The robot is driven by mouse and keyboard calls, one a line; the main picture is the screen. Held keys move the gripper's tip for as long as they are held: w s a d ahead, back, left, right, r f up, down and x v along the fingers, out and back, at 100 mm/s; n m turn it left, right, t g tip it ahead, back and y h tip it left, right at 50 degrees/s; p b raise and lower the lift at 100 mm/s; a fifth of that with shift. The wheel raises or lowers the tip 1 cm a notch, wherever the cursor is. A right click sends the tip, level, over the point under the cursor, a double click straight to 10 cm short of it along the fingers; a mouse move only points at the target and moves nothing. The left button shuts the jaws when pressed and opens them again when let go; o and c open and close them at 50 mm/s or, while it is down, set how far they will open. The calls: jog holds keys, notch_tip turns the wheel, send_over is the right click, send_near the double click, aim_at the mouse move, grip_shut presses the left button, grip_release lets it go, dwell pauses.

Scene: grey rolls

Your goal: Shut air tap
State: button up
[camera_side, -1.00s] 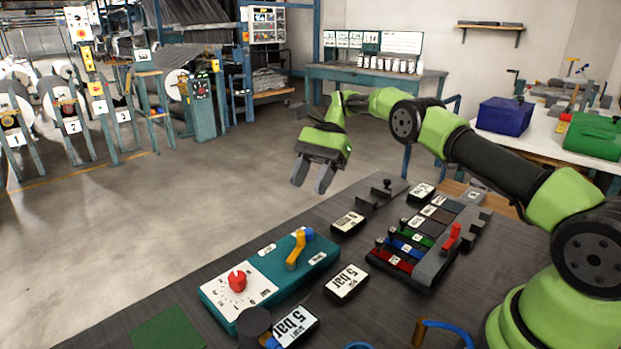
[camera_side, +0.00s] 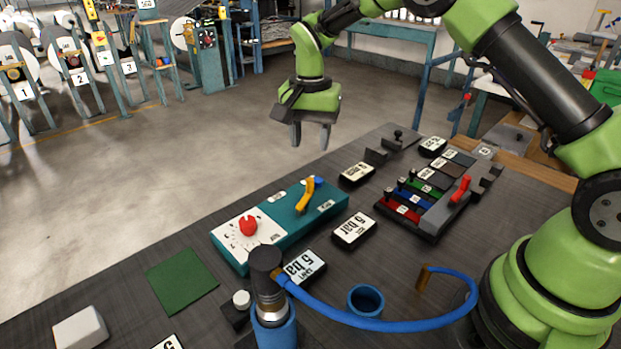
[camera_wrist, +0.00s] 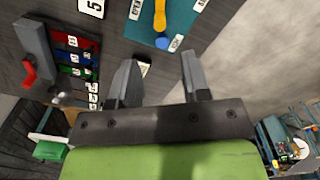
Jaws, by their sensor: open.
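The air tap has a yellow-orange lever (camera_side: 306,194) on a teal box (camera_side: 329,203), with a blue part (camera_side: 319,180) at its far end. The lever stands slanted, and it also shows at the top of the wrist view (camera_wrist: 160,14). A red knob (camera_side: 248,226) sits on a white dial at the box's left end. My gripper (camera_side: 311,136) is open and empty. It hangs above and behind the box, fingers pointing down, clear of the lever. In the wrist view my two fingers (camera_wrist: 158,80) are spread apart.
A rack of coloured levers (camera_side: 428,205) stands right of the box. In front are a dark-capped cylinder (camera_side: 268,285), a blue hose (camera_side: 390,324) and a blue cup (camera_side: 366,300). A green mat (camera_side: 181,280) lies left.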

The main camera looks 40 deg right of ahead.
aim_at(310, 180)
notch_tip(310, 180, down, 10)
jog(key=shift+r, duration=0.15)
dwell(0.3)
grip_shut()
